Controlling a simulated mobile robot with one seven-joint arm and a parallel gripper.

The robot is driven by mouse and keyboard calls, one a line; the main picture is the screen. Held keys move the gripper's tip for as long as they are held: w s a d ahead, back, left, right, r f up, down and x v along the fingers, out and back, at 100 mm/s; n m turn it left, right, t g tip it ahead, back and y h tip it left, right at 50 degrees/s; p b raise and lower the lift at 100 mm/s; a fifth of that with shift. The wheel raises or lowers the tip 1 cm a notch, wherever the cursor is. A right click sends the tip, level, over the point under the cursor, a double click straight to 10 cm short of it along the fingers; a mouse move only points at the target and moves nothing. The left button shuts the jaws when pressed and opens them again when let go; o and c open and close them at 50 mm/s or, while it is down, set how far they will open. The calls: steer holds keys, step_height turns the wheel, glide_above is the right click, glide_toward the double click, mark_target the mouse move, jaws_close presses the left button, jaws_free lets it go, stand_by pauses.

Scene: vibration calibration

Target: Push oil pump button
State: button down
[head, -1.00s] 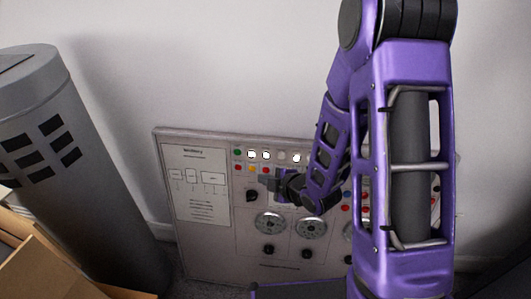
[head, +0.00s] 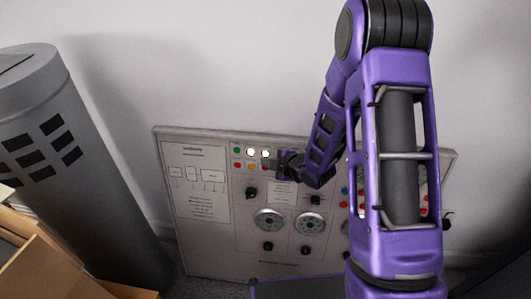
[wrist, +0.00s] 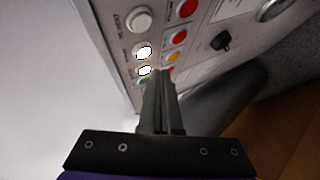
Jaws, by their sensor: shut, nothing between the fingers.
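The control panel (head: 200,252) leans against the wall, with a top row of a green button (head: 237,149) and lit white buttons (head: 250,152). Red, orange and yellow buttons (head: 250,165) sit in a row below. I cannot read which one is the oil pump button. My gripper (head: 279,166) is shut and empty in front of the upper button rows, hiding those behind it. In the wrist view, its fingertips (wrist: 160,75) point at the panel beside a lit white button (wrist: 144,71) and the green button. I cannot tell whether they touch it.
The panel also carries round dials (head: 269,220) and black knobs (head: 267,247) lower down. A grey cylinder (head: 75,190) stands at the left. Cardboard boxes (head: 40,265) lie at the lower left. My arm covers much of the panel's right half.

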steer(key=shift+w+d+f, duration=0.1)
steer(key=shift+w+d, duration=0.05)
steer(key=shift+w, duration=0.45)
stand_by(1.6)
steer(key=shift+w+f+b, duration=0.1)
steer(key=shift+w+b, duration=0.25)
steer(key=shift+w, duration=0.05)
steer(key=shift+w+d, duration=0.15)
steer(key=shift+w, duration=0.2)
stand_by(0.5)
steer(key=shift+s, duration=0.15)
stand_by(0.3)
steer(key=shift+s, duration=0.6)
steer(key=s, duration=0.1)
steer(key=s+a, duration=0.1)
steer(key=s, duration=0.1)
steer(key=s+r, duration=0.1)
steer(key=shift+s+a+r, duration=0.1)
steer(key=shift+s+a, duration=0.05)
steer(key=shift+s, duration=0.25)
